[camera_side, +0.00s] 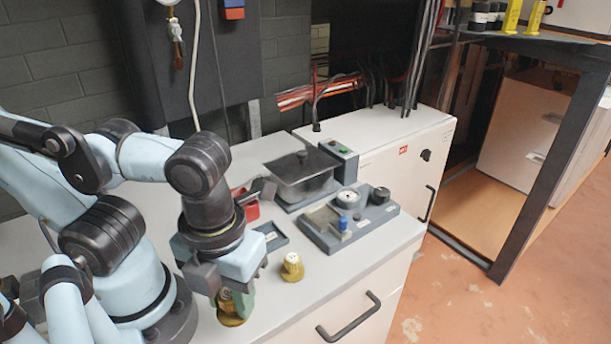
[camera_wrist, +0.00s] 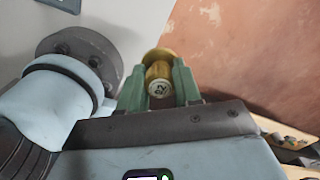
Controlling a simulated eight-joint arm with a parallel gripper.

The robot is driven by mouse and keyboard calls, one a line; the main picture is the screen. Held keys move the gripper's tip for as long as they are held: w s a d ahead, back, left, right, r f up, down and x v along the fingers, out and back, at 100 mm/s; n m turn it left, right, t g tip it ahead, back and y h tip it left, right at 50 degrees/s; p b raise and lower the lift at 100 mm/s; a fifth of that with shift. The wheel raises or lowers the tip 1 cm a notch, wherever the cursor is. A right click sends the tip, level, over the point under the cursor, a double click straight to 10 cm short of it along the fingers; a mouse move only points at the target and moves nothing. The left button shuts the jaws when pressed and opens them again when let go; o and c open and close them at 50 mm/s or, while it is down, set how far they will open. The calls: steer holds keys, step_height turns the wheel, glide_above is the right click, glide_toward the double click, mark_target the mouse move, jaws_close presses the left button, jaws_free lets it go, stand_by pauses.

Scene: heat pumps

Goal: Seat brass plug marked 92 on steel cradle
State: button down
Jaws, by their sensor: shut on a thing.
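My gripper (camera_side: 236,298) is low over the front left part of the counter, its green fingers closed around a brass plug (camera_side: 229,319). In the wrist view the plug (camera_wrist: 159,73) stands between the two fingers, its marked end toward the camera and its wider flange beyond. The mark is small and I cannot read it surely. I cannot tell whether the plug touches the counter. A second brass plug (camera_side: 292,267) stands upright on the counter, right of my gripper. A grey fixture (camera_side: 322,231) with a round steel part (camera_side: 347,200) lies farther back; I cannot tell which part is the cradle.
The fixture also bears a blue-topped piece (camera_side: 343,223) and a black knob (camera_side: 380,195). A shallow dark tray (camera_side: 272,240) and a red bin (camera_side: 250,211) lie behind my gripper. A dark-topped unit (camera_side: 302,168) stands at the back. The counter's front right is clear.

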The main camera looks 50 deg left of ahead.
steer(key=shift+s+d+r, duration=0.35)
steer(key=shift+s+d, duration=0.05)
steer(key=shift+w+d+r, duration=0.15)
steer(key=shift+w+r, duration=0.1)
steer(key=shift+w, duration=0.05)
steer(key=w+a+n, duration=0.3)
steer(key=w+a, duration=0.1)
steer(key=w, duration=0.6)
steer(key=w+a+n, duration=0.3)
steer(key=w+n, duration=0.1)
steer(key=w, duration=0.7)
steer(key=w+a, duration=0.1)
steer(key=a, duration=0.1)
steer(key=w+a+f+n, duration=0.1)
steer(key=w+a, duration=0.1)
steer(key=a, duration=0.1)
steer(key=w+a+n, duration=0.1)
steer(key=w+a, duration=0.1)
steer(key=shift+w+a+f, duration=0.15)
steer(key=shift+f, duration=0.2)
steer(key=shift+w+a+f, duration=0.15)
steer(key=shift+a+f, duration=0.1)
steer(key=shift+f, duration=1.9)
steer(key=shift+f, duration=0.8)
